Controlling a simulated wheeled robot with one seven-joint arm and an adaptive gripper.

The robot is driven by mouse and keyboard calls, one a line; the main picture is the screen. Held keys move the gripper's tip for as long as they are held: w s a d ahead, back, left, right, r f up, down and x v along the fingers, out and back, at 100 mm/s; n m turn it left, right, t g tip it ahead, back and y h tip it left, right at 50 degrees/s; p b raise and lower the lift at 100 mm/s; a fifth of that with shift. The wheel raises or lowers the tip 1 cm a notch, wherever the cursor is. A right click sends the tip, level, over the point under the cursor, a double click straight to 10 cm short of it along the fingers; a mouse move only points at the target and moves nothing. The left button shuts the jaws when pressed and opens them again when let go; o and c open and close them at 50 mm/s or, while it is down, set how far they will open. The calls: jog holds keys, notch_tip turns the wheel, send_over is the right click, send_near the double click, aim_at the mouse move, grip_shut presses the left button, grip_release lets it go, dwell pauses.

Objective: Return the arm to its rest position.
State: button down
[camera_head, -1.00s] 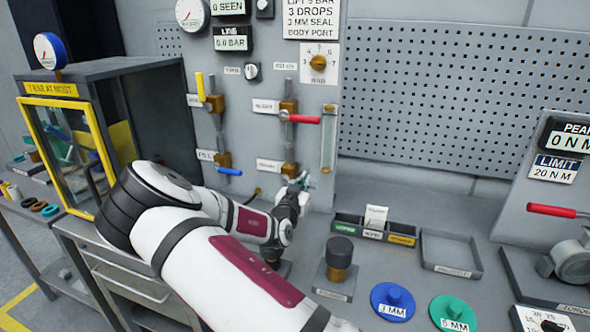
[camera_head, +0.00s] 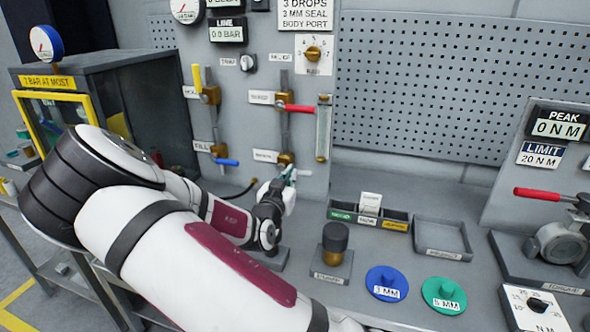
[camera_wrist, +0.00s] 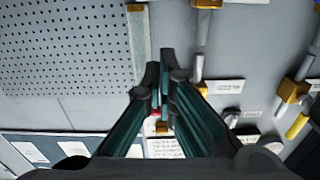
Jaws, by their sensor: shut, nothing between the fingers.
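My arm reaches across the front of the bench from the lower left in the head view, with my gripper (camera_head: 292,174) in front of the valve panel, near the lower brass valve (camera_head: 285,159). In the wrist view my gripper (camera_wrist: 163,62) shows dark fingers with teal pads, their tips together and nothing between them. Behind the fingers in that view are the grey panel, a pipe with a brass fitting (camera_wrist: 207,4) and the perforated board (camera_wrist: 60,45). Whether the fingers touch the panel cannot be told.
A yellow-framed cabinet (camera_head: 95,72) stands left of the panel. On the bench are a black-capped brass part (camera_head: 335,238), a labelled bin tray (camera_head: 345,214), an empty grey tray (camera_head: 443,252), a blue disc (camera_head: 386,279) and a green disc (camera_head: 443,292).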

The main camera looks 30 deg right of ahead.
jog(key=s+a+f+g+y, duration=0.3)
jog(key=s+a+g+y, duration=0.1)
jog(key=a+y, duration=0.25)
jog(key=s+a+r+n+g+y, duration=0.1)
jog(key=s+a+r+n+y, duration=0.2)
jog(key=s+a+r+y, duration=0.5)
jog(key=s+r+n+g+h, duration=0.1)
jog(key=s+r+n, duration=0.2)
jog(key=s, duration=0.8)
jog(key=s+r+n+g, duration=0.1)
jog(key=s+r+n, duration=0.2)
jog(key=s+r, duration=0.4)
jog(key=shift+s+r+h, duration=0.3)
jog(key=shift+s+h, duration=0.05)
jog(key=shift+s, duration=2.45)
jog(key=shift+d, duration=0.1)
